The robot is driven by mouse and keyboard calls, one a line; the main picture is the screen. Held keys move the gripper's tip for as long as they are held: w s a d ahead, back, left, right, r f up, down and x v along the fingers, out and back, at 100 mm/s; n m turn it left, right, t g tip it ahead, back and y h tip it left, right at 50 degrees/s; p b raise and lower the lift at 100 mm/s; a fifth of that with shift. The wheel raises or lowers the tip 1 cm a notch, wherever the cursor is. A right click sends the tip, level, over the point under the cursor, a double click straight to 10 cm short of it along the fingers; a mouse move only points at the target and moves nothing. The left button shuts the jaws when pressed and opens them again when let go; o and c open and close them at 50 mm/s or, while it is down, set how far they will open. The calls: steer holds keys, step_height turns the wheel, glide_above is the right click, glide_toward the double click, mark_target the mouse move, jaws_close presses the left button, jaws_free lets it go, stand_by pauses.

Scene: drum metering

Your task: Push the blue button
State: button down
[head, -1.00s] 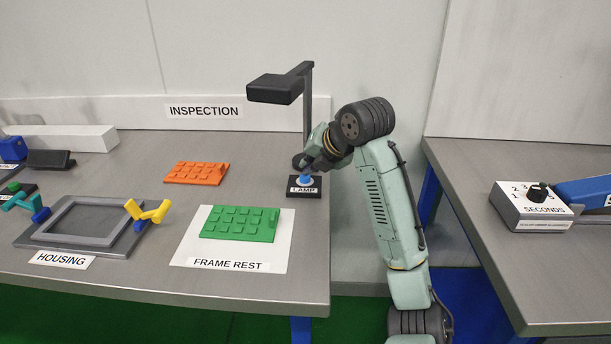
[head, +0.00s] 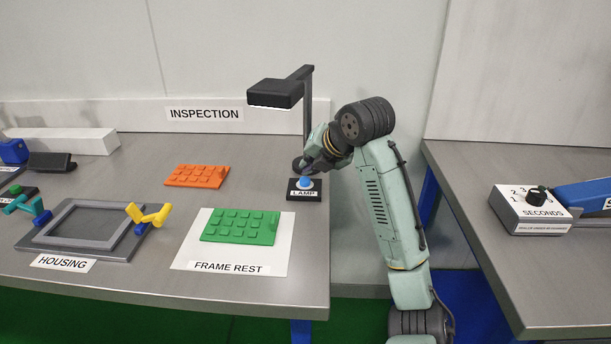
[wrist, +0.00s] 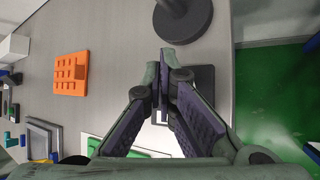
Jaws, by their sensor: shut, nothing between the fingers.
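The blue button (head: 305,183) sits on top of a small black box labelled LAMP (head: 304,195), near the right edge of the inspection table. My gripper (head: 305,169) is shut and empty, its tips just above the button with a small gap apparent in the head view. In the wrist view the shut fingers (wrist: 163,80) are over the black box (wrist: 203,78), and they hide the button. The black inspection lamp (head: 275,93) stands behind the box, with a bright strip along its head's lower edge.
The lamp's round base (wrist: 183,20) is close beyond my fingers. An orange block (head: 197,175), a green block (head: 240,226) on the white frame rest sheet (head: 190,255) and a grey housing fixture (head: 60,250) lie to the left. A SECONDS dial box (head: 530,208) is on the right table.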

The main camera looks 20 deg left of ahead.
mark_target(308, 178)
steer(key=shift+r, duration=0.15)
step_height(308, 178, up, 6)
steer(key=p, duration=0.4)
stand_by(0.3)
